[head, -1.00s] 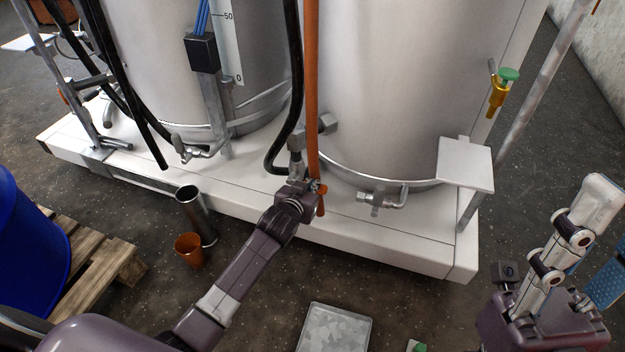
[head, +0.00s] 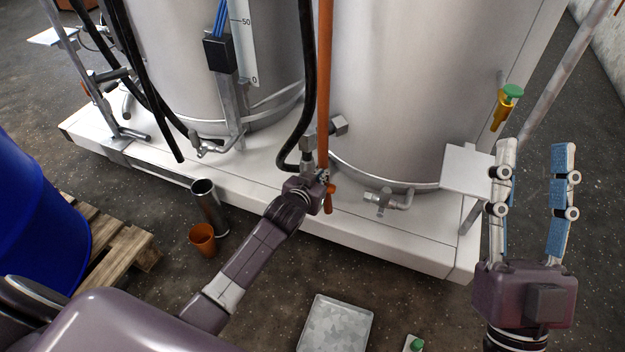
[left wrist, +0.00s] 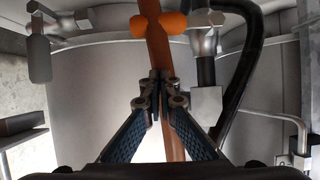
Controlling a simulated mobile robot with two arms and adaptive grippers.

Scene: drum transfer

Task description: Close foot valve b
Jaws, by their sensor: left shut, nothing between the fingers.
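Two pale tanks stand on a white plinth; no label marks which fitting is foot valve b. An orange handle (head: 329,196) sits low by the right tank, below an upright orange pipe (head: 324,80). The left wrist view shows an orange winged handle (left wrist: 160,23) across an orange pipe beyond the fingertips. My left gripper (head: 320,179) is shut and empty beside the orange handle; its fingertips (left wrist: 160,76) overlap the pipe in the wrist view, and I cannot tell whether they touch. My right gripper (head: 535,150) is open and empty, fingers up, at the right.
A black hose (head: 307,70) runs close to my left gripper. A metal valve (head: 385,201) is at the right tank's foot. A white shelf (head: 466,170) is left of my right gripper. An orange cup (head: 202,240), metal cylinder (head: 210,212) and grey tray (head: 335,325) are on the floor.

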